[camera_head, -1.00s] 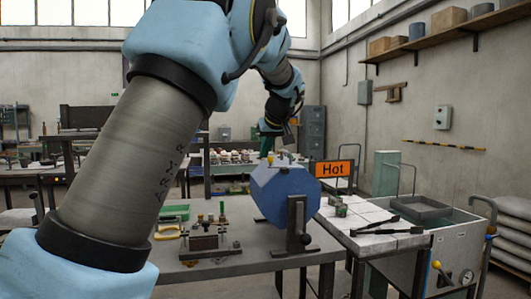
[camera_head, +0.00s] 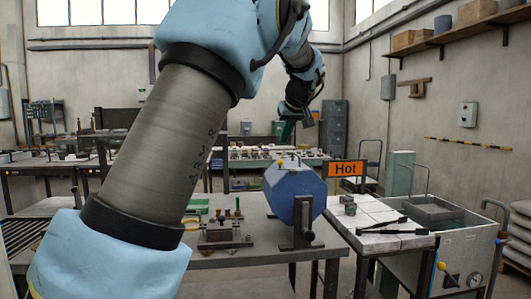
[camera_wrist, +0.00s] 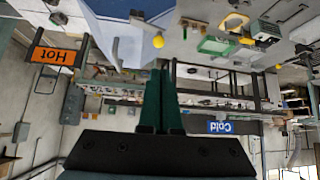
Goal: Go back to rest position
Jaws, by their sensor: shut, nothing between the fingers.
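My gripper (camera_head: 287,131) is raised in the air at the end of my arm, above and behind the blue drum-shaped furnace (camera_head: 290,189) in the head view. In the wrist view my gripper (camera_wrist: 160,72) has its green fingers together with nothing between them. That view is upside down. The furnace, on its dark stand on the grey table, shows there as a blue shape (camera_wrist: 140,8) at the top edge. The gripper is apart from it and touches nothing that I can see.
An orange "Hot" sign (camera_head: 346,169) stands by the white tiled bench (camera_head: 375,213) at right, with dark tongs (camera_head: 395,230) on it. A water tank (camera_head: 465,240) is beyond. The grey table (camera_head: 270,239) holds small fixtures. A blue "Cold" sign (camera_wrist: 235,127) shows in the wrist view.

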